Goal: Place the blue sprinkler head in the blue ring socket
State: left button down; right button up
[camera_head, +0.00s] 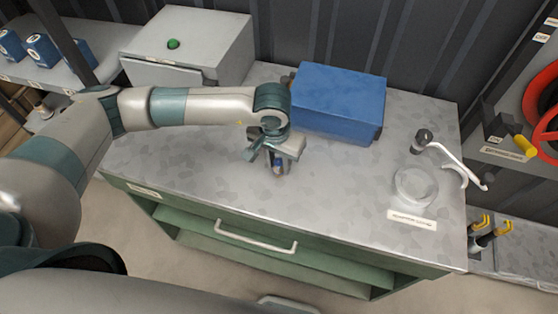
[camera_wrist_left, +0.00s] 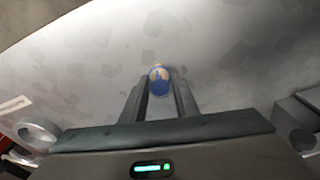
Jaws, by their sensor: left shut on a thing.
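My left gripper (camera_head: 285,148) points down over the middle of the counter. It is shut on the blue sprinkler head (camera_head: 279,168), which shows as a small blue piece below the fingers. In the left wrist view the sprinkler head (camera_wrist_left: 159,82) sits between the two fingertips (camera_wrist_left: 160,95), with a tan patch on its end. A pale round ring (camera_head: 397,190) lies on the right of the counter, well apart from the gripper; I see no clear blue on it. A ring also shows at the left of the left wrist view (camera_wrist_left: 24,137). My right gripper is out of view.
A large blue box (camera_head: 340,98) stands just behind and right of the left gripper. A grey box with a green button (camera_head: 172,44) is at the back left. A white bent pipe with a dark knob (camera_head: 450,155) is behind the ring. The counter front (camera_head: 330,205) is clear.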

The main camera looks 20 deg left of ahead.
aim_at(277, 164)
pick_arm(q)
jog(key=c, duration=1.4)
grip_release()
jog(key=shift+r+p, duration=0.2)
jog(key=shift+p, duration=0.1)
jog(key=shift+s+a+r+b, duration=0.1)
jog(key=shift+s+r+b, duration=0.15)
jog(key=shift+r+b, duration=1.2)
jog(key=shift+s+a+r+b, duration=0.15)
jog(key=shift+r+b, duration=0.25)
jog(key=shift+r, duration=2.1)
jog(key=shift+s+d+r+b, duration=0.1)
jog(key=shift+s+r+b, duration=0.2)
jog(key=shift+r+b, duration=1.15)
jog(key=shift+r+p, duration=0.45)
jog(key=shift+p, duration=0.05)
